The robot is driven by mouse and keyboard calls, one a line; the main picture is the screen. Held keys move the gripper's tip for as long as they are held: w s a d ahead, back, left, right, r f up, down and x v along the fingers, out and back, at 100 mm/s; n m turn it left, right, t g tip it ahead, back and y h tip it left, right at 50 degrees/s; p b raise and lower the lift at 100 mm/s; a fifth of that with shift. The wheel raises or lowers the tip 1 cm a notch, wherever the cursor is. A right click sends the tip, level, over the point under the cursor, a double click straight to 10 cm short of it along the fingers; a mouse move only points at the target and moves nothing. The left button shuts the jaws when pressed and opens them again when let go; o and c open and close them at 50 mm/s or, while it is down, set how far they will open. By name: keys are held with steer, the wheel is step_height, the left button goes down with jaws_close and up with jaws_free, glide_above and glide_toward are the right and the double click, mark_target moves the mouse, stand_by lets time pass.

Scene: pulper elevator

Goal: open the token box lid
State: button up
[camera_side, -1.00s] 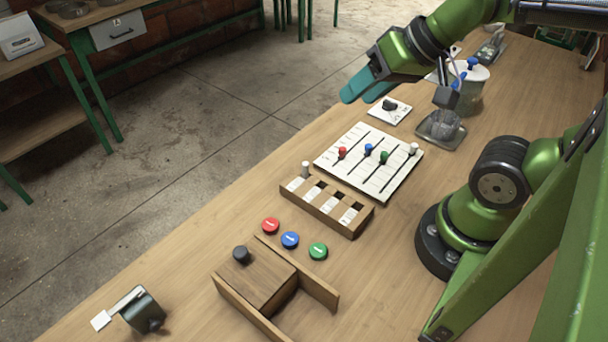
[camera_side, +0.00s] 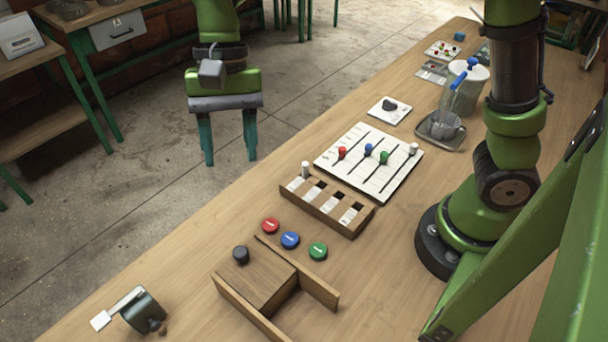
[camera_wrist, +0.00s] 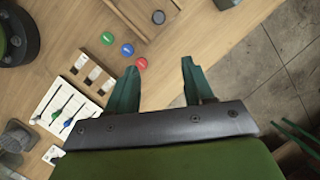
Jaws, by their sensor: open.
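The wooden token box (camera_side: 228,301) stands near the front of the bench. Its flat wooden lid (camera_side: 262,276) carries a round black knob (camera_side: 240,254). The lid lies between the box's side walls, and an open recess shows to its right. In the wrist view the box is at the top edge, partly cut off, with the knob (camera_wrist: 158,17) in sight. My gripper (camera_side: 230,160) is open and empty, its teal fingers pointing down in the side view. It appears beyond the bench's far-left edge, well away from the box. The fingers (camera_wrist: 158,66) are spread apart in the wrist view.
Red (camera_side: 270,226), blue (camera_side: 290,240) and green (camera_side: 318,251) tokens lie behind the box. A slotted wooden rack (camera_side: 326,208) and a white slider panel (camera_side: 385,180) stand further back. A dark green device (camera_side: 143,312) with a white plate is at front left.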

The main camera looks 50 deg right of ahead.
step_height(320, 180, up, 2)
steer(key=a+m, duration=0.1)
steer(key=m, duration=0.1)
glide_toward(241, 251)
steer(key=shift+g, duration=0.4)
steer(key=x, duration=0.8)
steer(key=shift+w+f, duration=0.15)
steer(key=shift+w, duration=0.2)
steer(key=shift+c, duration=0.5)
jaws_close()
